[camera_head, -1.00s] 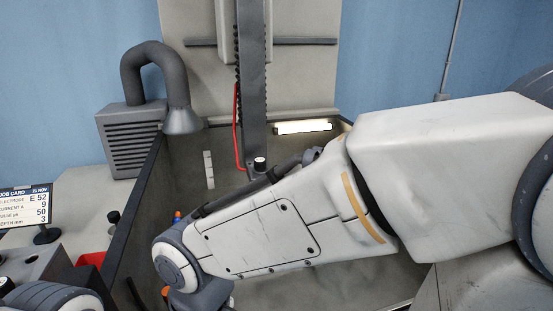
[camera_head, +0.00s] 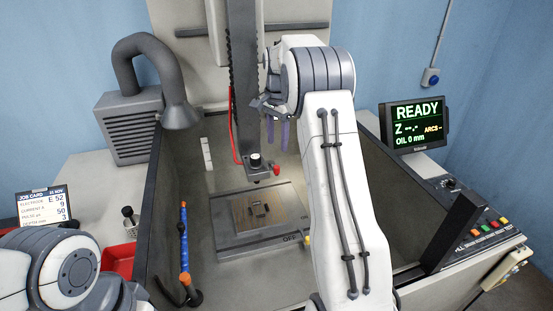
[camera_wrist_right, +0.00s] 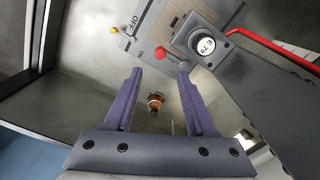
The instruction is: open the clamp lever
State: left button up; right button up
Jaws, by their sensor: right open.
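The clamp lever (camera_head: 276,170) has a red ball knob and sticks out to the right of the dark electrode holder (camera_head: 255,165) under the machine's column. In the right wrist view the fingertips (camera_wrist_right: 160,72) are apart; I cannot tell the remaining gap. My left gripper is out of view.
The tank (camera_head: 200,215) holds a plate with a slotted workpiece (camera_head: 258,210) and a yellow-knobbed OFF lever (camera_head: 306,239). A blue-orange hose (camera_head: 184,240) stands at the left. The column (camera_head: 243,80) and red cable (camera_head: 233,130) are close to the gripper. A READY screen (camera_head: 417,122) stands right.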

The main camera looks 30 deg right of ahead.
aim_at(277, 166)
notch_tip(277, 166, down, 9)
jog(key=p, duration=0.2)
jog(key=shift+a+p, duration=0.1)
jog(key=shift+p, duration=0.2)
grip_shut()
dwell(1.2)
